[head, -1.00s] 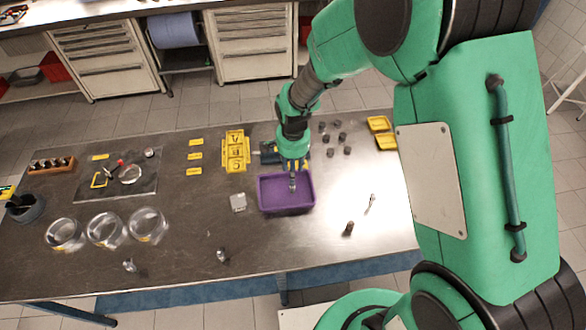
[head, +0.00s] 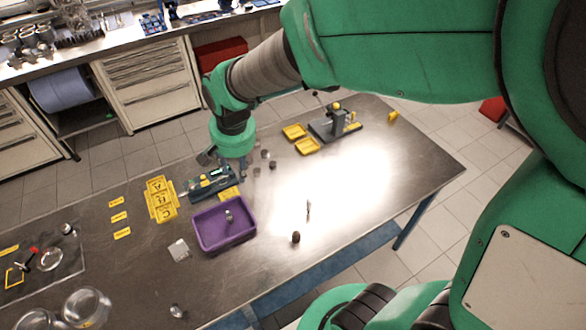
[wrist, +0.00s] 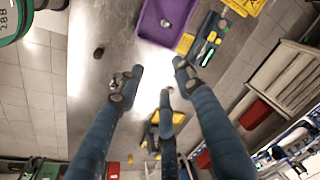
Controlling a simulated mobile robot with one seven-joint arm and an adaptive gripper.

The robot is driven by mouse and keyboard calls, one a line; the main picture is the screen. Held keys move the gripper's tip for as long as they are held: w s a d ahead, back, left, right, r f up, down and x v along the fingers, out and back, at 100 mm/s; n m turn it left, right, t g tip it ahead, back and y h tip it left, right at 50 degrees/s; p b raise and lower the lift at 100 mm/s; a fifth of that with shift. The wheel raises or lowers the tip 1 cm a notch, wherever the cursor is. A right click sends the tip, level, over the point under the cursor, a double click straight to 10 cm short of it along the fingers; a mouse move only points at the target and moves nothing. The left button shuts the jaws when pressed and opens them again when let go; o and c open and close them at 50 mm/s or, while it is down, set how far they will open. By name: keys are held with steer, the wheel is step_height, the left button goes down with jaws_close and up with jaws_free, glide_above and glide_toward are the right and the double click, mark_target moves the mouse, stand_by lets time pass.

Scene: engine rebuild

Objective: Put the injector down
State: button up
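The injector (head: 228,215), a small silvery piece, is inside the purple tray (head: 203,240). A small bright piece also shows in the tray in the wrist view (wrist: 165,22). My gripper (head: 235,168) is behind the tray in the head view, apart from the injector, near the blue-green fixture. In the wrist view my gripper (wrist: 158,84) has its three fingers spread, with nothing between them. A similar slim metal piece (head: 308,208) lies on the bare table right of the tray.
The steel table (head: 350,215) is mostly clear at right. A blue-green fixture (head: 208,184) and yellow lettered trays (head: 160,200) stand left of my gripper. Small dark cylinders (head: 272,165) are close on its right. Yellow trays (head: 307,146) and a grey stand (head: 338,125) are further right.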

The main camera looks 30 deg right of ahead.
steer(key=s+d+r+n+t, duration=0.1)
steer(key=s+d+r+n, duration=0.1)
steer(key=s+r, duration=0.5)
steer(key=s+d+r+n+t, duration=0.2)
steer(key=s+r, duration=0.6)
steer(key=s, duration=0.4)
steer(key=shift+s+d+n, duration=0.4)
steer(key=shift+d+n, duration=0.1)
steer(key=shift+d, duration=0.6)
step_height(320, 180, down, 10)
steer(key=b, duration=1)
steer(key=shift+f, duration=0.15)
steer(key=shift+o, duration=0.5)
